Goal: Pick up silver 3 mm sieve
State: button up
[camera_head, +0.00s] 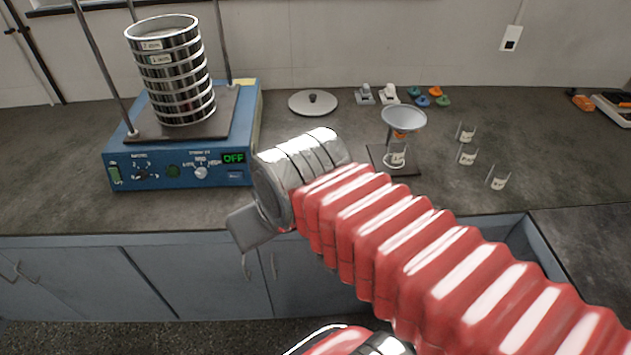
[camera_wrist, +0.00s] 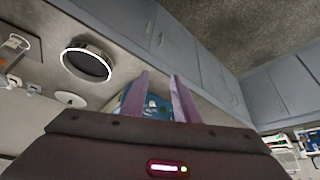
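A stack of several silver sieves (camera_head: 178,82) stands upright on the shaker plate at the left in the head view. Its upper rings carry small white labels that are too small to read surely, so I cannot tell which ring is the 3 mm sieve. The blue shaker (camera_head: 215,172) has a green display reading OFF; it also shows in the wrist view (camera_wrist: 130,98). My gripper (camera_wrist: 159,77) has its two fingers apart, with nothing held between them, and the shaker shows beyond them. In the head view my arm hides most of the gripper.
Upright rods rise around the stack. A round lid (camera_head: 312,103) lies right of the shaker. A silver bowl (camera_head: 404,118) on a stand and several small glass containers (camera_head: 467,155) stand farther right. Coloured small items (camera_head: 428,97) lie behind. Cabinets (camera_head: 190,283) are below the counter.

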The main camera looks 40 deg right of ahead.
jog(key=w+a+f+m+y, duration=0.3)
jog(key=w+f+m+y, duration=0.15)
jog(key=m, duration=0.35)
jog(key=w+d+f+m+t, duration=0.2)
jog(key=w+d+m+t, duration=0.2)
jog(key=w+d+m, duration=0.65)
jog(key=s+d+f+m+h, duration=0.1)
jog(key=d+f+m+h, duration=0.2)
jog(key=d+m, duration=0.4)
jog(key=s+d+f+m+t+h, duration=0.1)
jog(key=s+d+f+m+h, duration=0.1)
jog(key=d+m, duration=0.5)
jog(key=s+d+f+m+h, duration=0.2)
jog(key=d+f+m+h, duration=0.2)
jog(key=d+m, duration=0.3)
jog(key=d+f, duration=0.1)
jog(key=d, duration=0.3)
jog(key=shift+s+d+m+t, duration=0.25)
jog(key=shift+d+m+t, duration=0.1)
jog(key=shift+d+t, duration=0.05)
